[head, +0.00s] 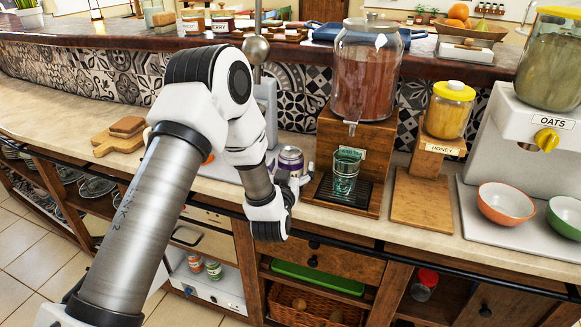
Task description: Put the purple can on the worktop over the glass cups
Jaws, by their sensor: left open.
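A purple can (291,160) with a silver top stands upright on the pale worktop, left of the drink dispenser. My left gripper (297,184) is open at the worktop's front edge, just in front of the can. Its fingers are small and partly hidden by its own body, and I cannot tell whether they touch the can. Clear glass cups (97,187) sit on the open shelf under the left part of the worktop (62,127). My left arm covers part of the worktop between there and the can. My right gripper is not in view.
A cutting board with bread (120,138) lies on the left worktop, with bare room left of it. A greenish glass (345,172) stands under the drink dispenser (366,75). A honey jar (448,110) and bowls (505,203) are further right. A dark rail (420,258) runs along the front.

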